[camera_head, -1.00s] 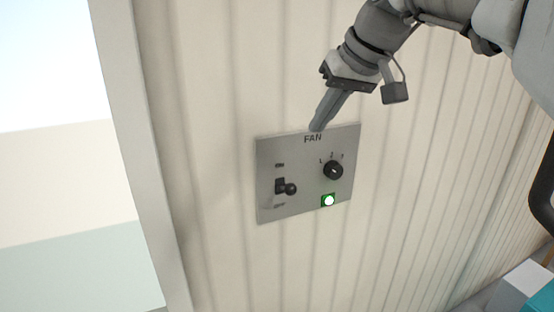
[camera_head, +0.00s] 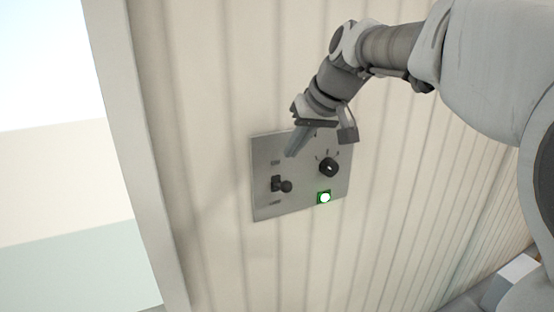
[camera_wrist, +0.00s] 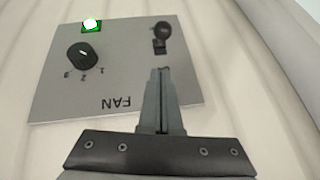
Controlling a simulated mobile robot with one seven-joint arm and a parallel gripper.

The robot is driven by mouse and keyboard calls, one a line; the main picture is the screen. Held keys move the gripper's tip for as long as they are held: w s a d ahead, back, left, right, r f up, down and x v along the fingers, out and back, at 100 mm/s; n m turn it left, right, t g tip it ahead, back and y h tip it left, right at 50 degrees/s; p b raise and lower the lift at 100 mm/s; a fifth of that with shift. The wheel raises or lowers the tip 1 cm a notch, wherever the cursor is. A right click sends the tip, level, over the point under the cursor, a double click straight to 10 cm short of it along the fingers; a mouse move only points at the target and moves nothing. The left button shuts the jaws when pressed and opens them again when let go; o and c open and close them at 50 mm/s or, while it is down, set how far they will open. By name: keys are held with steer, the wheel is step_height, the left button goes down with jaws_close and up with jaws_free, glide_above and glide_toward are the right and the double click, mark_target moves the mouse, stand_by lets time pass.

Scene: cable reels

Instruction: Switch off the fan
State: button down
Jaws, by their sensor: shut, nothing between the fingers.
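The grey fan panel (camera_head: 262,150) is fixed to the ribbed wall. Its black toggle switch (camera_head: 283,185) sits at the panel's left, between an upper and a lower label. The green-framed lamp (camera_head: 324,197) at the lower right is lit. My gripper (camera_head: 291,154) is shut and empty, in front of the panel's top, up and slightly right of the toggle. In the wrist view, the panel (camera_wrist: 60,100) appears upside down with the word FAN. There the shut fingers (camera_wrist: 163,72) point at the toggle (camera_wrist: 162,36), with a small gap in the picture.
A black rotary knob (camera_head: 328,167) with number marks sits on the panel's right half, above the lamp. A pale post (camera_head: 135,150) stands at the left. A white box (camera_head: 508,280) is at the lower right. The wall below the panel is clear.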

mark_target(291, 184)
steer(key=shift+s+a+f, duration=0.1)
steer(key=shift+s+f, duration=0.05)
steer(key=shift+f, duration=0.55)
steer(key=shift+s+a+f, duration=0.1)
steer(key=shift+s+f, duration=0.1)
steer(key=shift+f, duration=0.5)
steer(key=shift+s+a+f, duration=0.1)
steer(key=shift+s+f, duration=0.05)
steer(key=shift+f, duration=0.55)
steer(key=shift+d+f, duration=0.1)
steer(key=shift+f+b, duration=0.1)
steer(key=shift+b, duration=0.4)
steer(key=shift+s+b, duration=0.15)
steer(key=shift+b, duration=0.5)
